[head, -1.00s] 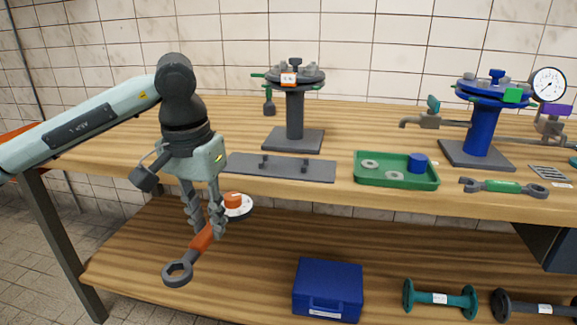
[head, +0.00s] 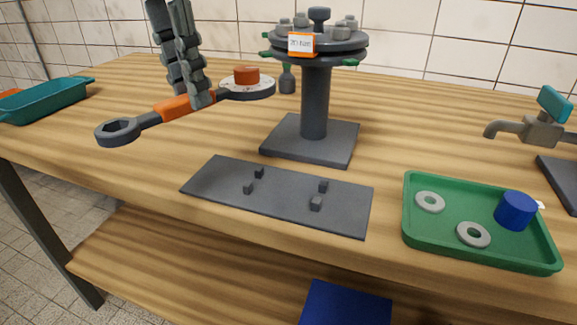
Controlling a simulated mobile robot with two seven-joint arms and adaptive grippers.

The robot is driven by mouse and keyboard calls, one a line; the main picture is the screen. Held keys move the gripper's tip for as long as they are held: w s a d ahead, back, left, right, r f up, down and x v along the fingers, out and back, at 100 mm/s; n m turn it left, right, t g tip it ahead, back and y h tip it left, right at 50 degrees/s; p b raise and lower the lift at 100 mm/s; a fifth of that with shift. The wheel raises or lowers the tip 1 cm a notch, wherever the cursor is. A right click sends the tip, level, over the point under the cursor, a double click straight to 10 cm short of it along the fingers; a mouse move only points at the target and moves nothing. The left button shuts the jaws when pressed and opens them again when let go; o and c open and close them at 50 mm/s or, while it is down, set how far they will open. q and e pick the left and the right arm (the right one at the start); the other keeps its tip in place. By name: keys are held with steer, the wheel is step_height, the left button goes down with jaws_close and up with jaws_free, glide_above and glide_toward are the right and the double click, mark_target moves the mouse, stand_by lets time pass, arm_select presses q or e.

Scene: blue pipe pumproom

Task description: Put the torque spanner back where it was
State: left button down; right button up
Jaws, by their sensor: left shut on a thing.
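My left gripper (head: 186,97) is shut on the orange handle of the torque spanner (head: 172,107), which it holds in the air above the bench's left part. The spanner's dark ring end (head: 118,131) points left and toward me. Its round dial with an orange knob (head: 247,84) points right, toward the grey flange stand. A flat dark grey holder plate (head: 285,203) with small upright pegs lies empty near the bench's front edge, below and right of the spanner. My right gripper is not in view.
The grey flange stand (head: 315,105) with a tag rises behind the plate. A green tray (head: 412,215) with washers and a blue cylinder lies to the right. A teal tray (head: 45,102) is at the far left. A tap (head: 535,130) is at right. The bench left of the plate is clear.

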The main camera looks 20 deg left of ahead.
arm_select(q)
steer(key=d+f, duration=0.2)
steer(key=d, duration=0.1)
steer(key=w+d+f, duration=0.1)
steer(key=d+f, duration=0.1)
steer(key=d, duration=0.2)
steer(key=d+f, duration=0.2)
steer(key=d, duration=0.1)
steer(key=shift+w+d+f, duration=0.15)
steer(key=shift+w, duration=0.1)
step_height(320, 180, down, 3)
steer(key=shift+f, duration=0.5)
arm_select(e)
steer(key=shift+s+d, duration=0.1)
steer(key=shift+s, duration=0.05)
arm_select(q)
steer(key=shift+f, duration=0.1)
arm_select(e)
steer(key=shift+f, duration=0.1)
